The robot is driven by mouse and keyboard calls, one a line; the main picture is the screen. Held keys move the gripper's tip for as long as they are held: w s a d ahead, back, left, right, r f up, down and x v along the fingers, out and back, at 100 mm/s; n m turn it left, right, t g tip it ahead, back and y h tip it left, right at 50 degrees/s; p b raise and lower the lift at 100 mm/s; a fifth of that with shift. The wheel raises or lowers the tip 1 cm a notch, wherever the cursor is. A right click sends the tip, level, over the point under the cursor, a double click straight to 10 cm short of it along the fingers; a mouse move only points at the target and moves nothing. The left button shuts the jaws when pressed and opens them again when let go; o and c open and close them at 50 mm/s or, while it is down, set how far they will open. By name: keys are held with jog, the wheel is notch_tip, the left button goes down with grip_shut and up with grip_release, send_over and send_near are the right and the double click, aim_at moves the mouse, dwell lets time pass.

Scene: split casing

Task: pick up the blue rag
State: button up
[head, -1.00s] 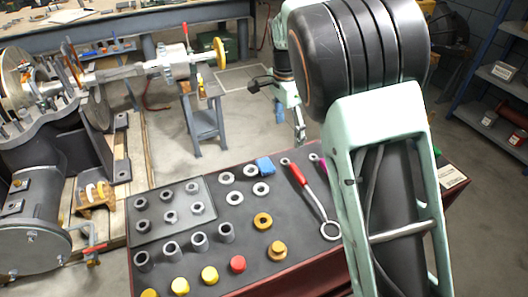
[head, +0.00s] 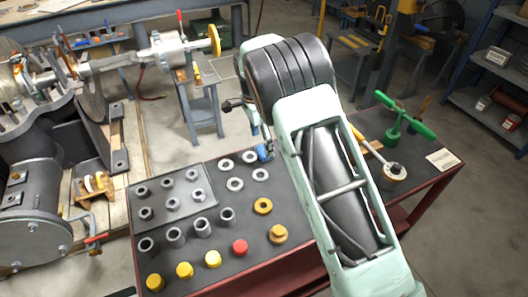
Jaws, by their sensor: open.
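The blue rag (head: 264,153) lies on the dark top of the tool cart, near its back edge and right of the pale washers. Only a small blue patch of it shows, as my gripper partly covers it. My gripper (head: 266,141) is open and points down at the rag, with its fingertips right at it in the picture. I cannot tell whether the fingers touch the rag or stand around it.
Several washers (head: 235,184) lie just left of and below the rag. Grey bushings, yellow caps and a red cap (head: 240,247) stand toward the front. A green-handled tool (head: 404,118) stands at the right. My arm hides the cart's middle.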

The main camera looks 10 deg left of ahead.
aim_at(263, 150)
jog(key=f, duration=0.3)
jog(key=shift+w+d+f, duration=0.15)
jog(key=shift+d+f, duration=0.05)
jog(key=c, duration=1.2)
